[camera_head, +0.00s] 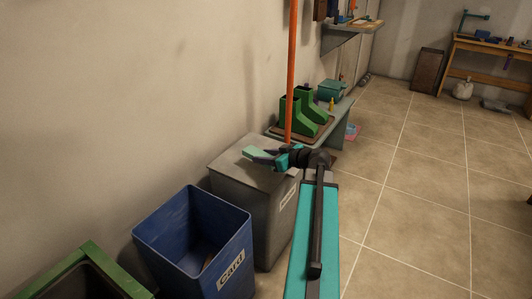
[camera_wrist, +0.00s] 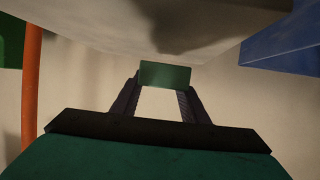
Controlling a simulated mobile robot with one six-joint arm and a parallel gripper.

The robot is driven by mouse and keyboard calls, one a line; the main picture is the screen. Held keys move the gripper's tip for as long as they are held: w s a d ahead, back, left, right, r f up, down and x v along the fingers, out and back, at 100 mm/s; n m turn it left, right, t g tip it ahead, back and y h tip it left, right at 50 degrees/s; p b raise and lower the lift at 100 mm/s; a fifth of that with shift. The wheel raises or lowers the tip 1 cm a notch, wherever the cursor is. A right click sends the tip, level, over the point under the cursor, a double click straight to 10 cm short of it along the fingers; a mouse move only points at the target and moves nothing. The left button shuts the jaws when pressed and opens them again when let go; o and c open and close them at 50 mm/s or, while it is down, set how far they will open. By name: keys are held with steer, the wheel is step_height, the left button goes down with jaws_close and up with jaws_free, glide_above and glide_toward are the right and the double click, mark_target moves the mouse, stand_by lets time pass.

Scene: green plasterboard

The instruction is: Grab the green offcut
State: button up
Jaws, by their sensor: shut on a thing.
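The green offcut (camera_head: 262,154) is a small flat pale-green piece. In the head view it sticks out from the tip of my gripper (camera_head: 272,158), over the lid of the grey bin. In the wrist view the green offcut (camera_wrist: 165,75) sits across the ends of the two fingers of my gripper (camera_wrist: 163,88). The fingers are shut on it with a gap between them. From these views I cannot tell whether the offcut touches the lid.
The grey bin (camera_head: 260,205) stands against the wall. An open blue bin labelled "Card" (camera_head: 190,232) and a green-rimmed bin (camera_head: 95,255) are nearer. An orange pole (camera_head: 291,70) rises beside my gripper. A low bench (camera_head: 338,112) holds green containers (camera_head: 312,106). The tiled floor at right is clear.

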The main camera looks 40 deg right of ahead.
steer(key=shift+s+a+r+p, duration=0.1)
steer(key=shift+s+a+p, duration=0.25)
steer(key=shift+a, duration=0.45)
steer(key=shift+s+a+r+p, duration=0.15)
steer(key=shift+s+a, duration=0.25)
steer(key=shift+a, duration=0.35)
